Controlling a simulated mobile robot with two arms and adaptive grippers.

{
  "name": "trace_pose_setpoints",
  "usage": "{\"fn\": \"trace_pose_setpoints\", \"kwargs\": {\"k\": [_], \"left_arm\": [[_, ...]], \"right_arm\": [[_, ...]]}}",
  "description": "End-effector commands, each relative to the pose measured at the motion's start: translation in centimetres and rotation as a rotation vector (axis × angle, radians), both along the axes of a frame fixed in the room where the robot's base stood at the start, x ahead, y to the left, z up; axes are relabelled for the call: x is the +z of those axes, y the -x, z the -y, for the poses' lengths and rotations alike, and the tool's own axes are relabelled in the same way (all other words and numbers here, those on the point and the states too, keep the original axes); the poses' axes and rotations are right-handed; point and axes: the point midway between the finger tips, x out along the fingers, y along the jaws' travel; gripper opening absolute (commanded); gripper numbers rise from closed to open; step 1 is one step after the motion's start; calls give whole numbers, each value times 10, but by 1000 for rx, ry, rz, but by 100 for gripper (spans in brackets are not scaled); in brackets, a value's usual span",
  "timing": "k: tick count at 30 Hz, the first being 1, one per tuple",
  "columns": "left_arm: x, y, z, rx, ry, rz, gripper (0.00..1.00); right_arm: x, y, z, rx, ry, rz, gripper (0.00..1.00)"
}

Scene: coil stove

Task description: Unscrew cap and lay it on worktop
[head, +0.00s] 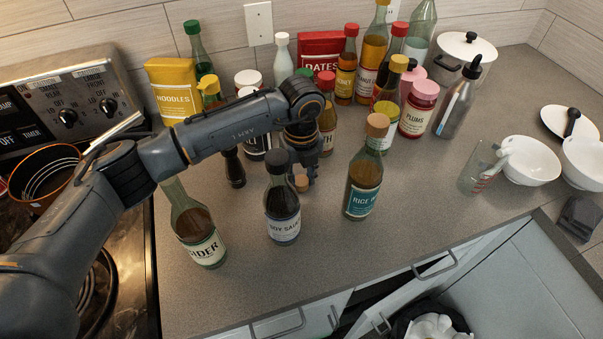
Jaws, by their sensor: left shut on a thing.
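My left gripper (301,179) points down over the worktop (320,255), just behind and to the right of the soy sauce bottle. It is shut on a small tan cap (301,184), which shows between the fingertips; I cannot tell if the cap touches the worktop. The soy sauce bottle (282,212) stands upright with a dark cap on. The cider bottle (200,235) stands at the left by the stove; my left arm hides its top. The rice wine bottle (364,185) stands to the right with a tan cap on. My right gripper is not in view.
Several bottles and jars crowd the back, including noodles (172,90) and plums (418,110). A measuring cup (480,168) and white bowls (530,160) stand at the right. The stove (70,95) is left. Open cabinet doors (430,285) lie below the front edge. The front-middle worktop is clear.

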Motion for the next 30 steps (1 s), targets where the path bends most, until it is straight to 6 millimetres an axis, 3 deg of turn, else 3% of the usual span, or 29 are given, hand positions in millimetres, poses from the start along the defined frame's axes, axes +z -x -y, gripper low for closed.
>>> {"fn": "trace_pose_setpoints", "kwargs": {"k": [10,11,14,23,26,30], "left_arm": [[-5,0,0,-1,1,2,0],[-5,0,1,-1,1,2,35],[-4,0,0,-1,1,2,55],[-3,0,0,0,2,1,55],[3,0,0,0,1,2,55],[21,-2,1,-2,4,5,55]], "right_arm": [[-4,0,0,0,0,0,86],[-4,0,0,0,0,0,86],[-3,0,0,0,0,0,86],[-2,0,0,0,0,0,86],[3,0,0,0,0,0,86],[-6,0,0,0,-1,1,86]]}}
